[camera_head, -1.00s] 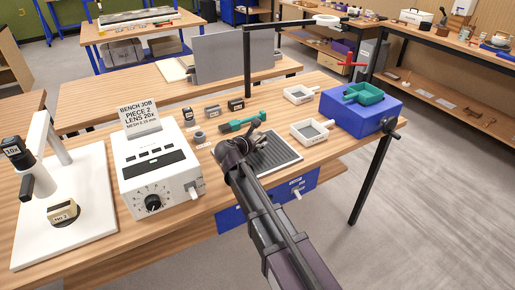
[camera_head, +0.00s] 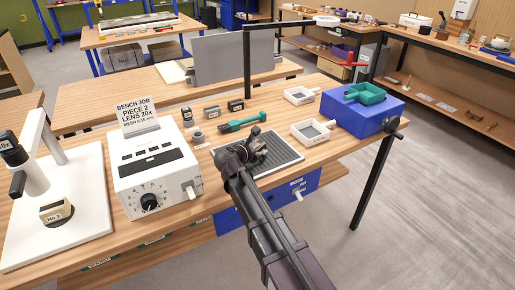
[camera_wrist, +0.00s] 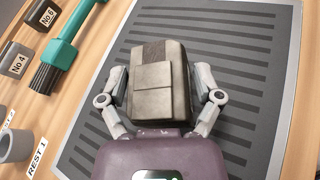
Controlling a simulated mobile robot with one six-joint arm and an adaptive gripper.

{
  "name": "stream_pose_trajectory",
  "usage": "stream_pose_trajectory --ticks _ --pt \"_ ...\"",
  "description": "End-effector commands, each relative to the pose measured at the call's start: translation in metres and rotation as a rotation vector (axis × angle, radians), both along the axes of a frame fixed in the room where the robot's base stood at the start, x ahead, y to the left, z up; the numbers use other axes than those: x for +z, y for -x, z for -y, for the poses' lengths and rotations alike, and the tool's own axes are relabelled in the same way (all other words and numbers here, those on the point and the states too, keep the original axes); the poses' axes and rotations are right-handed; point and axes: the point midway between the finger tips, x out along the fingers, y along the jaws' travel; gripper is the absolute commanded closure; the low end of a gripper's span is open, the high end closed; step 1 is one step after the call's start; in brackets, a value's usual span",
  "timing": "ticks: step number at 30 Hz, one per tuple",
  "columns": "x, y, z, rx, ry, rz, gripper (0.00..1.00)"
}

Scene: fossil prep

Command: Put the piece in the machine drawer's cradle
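A beige piece labelled No 2 (camera_head: 57,212) sits on the white microscope stand's (camera_head: 85,232) stage at the left in the head view. My gripper (camera_head: 258,148) is over the dark ribbed mat (camera_head: 288,158), well to the right of that piece. A white machine with a dial (camera_head: 155,172) stands between the microscope and mat. A blue drawer front (camera_head: 308,184) shows below the table edge. I see no cradle clearly.
Several small dark blocks (camera_head: 212,111) and a green-handled brush (camera_head: 242,122) lie behind the mat. White trays (camera_head: 312,134) stand to its right, beside a blue box with a crank (camera_head: 362,116). A black post (camera_head: 246,65) rises behind. Floor at right is clear.

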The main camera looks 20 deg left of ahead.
Motion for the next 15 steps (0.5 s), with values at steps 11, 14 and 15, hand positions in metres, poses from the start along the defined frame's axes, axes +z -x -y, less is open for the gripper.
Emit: stream_pose_trajectory --ticks 11,14,15 --pt "0.0001 0.0001 0.0 0.0 0.0 0.0 0.0" --pt "0.0006 0.0 0.0001 0.0 0.0 0.0 0.0" --pt "0.0012 0.0 0.0001 0.0 0.0 0.0 0.0"
